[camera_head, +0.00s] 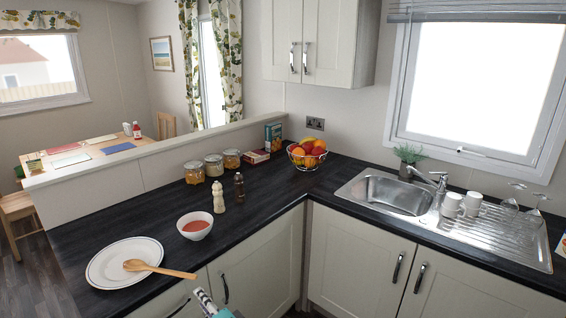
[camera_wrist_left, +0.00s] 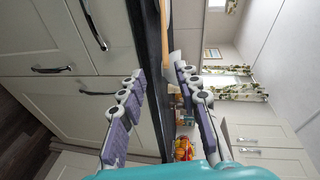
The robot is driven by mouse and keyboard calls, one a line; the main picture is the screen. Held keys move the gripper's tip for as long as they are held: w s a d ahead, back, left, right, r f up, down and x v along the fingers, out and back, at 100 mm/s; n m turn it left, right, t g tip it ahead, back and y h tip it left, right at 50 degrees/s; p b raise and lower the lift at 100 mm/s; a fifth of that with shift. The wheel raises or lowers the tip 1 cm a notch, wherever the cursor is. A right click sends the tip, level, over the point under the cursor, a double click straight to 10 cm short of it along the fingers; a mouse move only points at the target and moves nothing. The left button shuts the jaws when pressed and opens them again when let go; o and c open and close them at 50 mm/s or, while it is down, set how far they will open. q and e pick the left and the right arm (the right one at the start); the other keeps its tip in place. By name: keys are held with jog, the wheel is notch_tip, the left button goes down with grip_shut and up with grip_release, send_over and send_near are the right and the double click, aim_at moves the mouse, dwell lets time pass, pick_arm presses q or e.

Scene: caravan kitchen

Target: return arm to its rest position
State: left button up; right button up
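My left gripper (camera_head: 208,303) shows at the bottom edge of the head view, in front of the counter's near edge and cabinet doors. Only its fingertip end and a bit of teal body are in that view. In the left wrist view the gripper (camera_wrist_left: 160,72) has its two fingers spread wide apart, with nothing held between them. The dark counter edge shows in the background between the fingers. The rest of the left arm is hidden. My right gripper is not in view.
On the dark counter (camera_head: 262,200), a wooden spoon (camera_head: 165,270) lies across a white plate (camera_head: 103,268) near the gripper. Cabinet doors (camera_head: 255,265) are below. A fruit basket (camera_head: 307,155) and sink (camera_head: 395,193) are farther off.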

pick_arm(q)
jog(key=s+a+n+g+h, duration=0.2)
jog(key=s+n+g+h, duration=0.25)
jog(key=s, duration=0.65)
jog(key=s+d+n+h, duration=0.3)
jog(key=s+d+h, duration=0.2)
jog(key=s, duration=0.4)
jog(key=shift+s+d+n+h, duration=0.3)
jog(key=shift+s+n+h, duration=0.05)
jog(key=shift+s+h, duration=0.1)
jog(key=shift+r, duration=0.1)
